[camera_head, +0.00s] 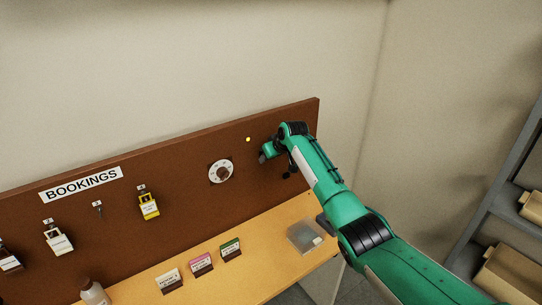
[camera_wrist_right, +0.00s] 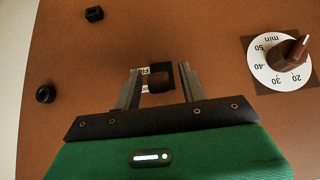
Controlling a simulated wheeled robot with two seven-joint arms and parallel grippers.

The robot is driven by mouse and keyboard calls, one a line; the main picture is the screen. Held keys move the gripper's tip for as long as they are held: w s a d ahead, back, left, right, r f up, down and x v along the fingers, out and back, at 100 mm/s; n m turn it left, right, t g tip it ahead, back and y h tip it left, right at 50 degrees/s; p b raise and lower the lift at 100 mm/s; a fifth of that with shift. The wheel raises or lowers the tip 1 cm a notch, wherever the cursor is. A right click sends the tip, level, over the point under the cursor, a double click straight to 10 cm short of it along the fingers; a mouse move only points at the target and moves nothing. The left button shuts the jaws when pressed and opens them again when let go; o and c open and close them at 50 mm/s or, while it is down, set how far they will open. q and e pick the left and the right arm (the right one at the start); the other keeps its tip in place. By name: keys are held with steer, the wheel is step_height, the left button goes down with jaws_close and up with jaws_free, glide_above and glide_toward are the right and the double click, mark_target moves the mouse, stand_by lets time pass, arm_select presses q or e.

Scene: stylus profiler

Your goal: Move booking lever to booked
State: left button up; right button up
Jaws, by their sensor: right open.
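In the wrist view a small brown block, apparently the booking lever's handle (camera_wrist_right: 158,82), stands in front of a dark plate with a white label. The label is mostly hidden, so I cannot read its full word. My right gripper (camera_wrist_right: 160,69) is open, with one finger on each side of the block; I cannot tell whether either finger touches it. In the head view the right gripper (camera_head: 264,156) is close to the right part of the brown board (camera_head: 190,190), and hides the lever there. My left gripper is not in view.
A round timer dial (camera_head: 222,171) with a brown knob is left of the gripper; it also shows in the wrist view (camera_wrist_right: 283,62). Two black pieces, one square (camera_wrist_right: 94,14) and one round (camera_wrist_right: 45,94), stick out nearby. Tags hang under the BOOKINGS sign (camera_head: 81,184); cards stand on the shelf.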

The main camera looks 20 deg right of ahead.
steer(key=b+v, duration=0.4)
steer(key=v, duration=0.9)
steer(key=shift+s+r, duration=0.2)
steer(key=shift+r, duration=0.1)
steer(key=shift+d+f, duration=0.1)
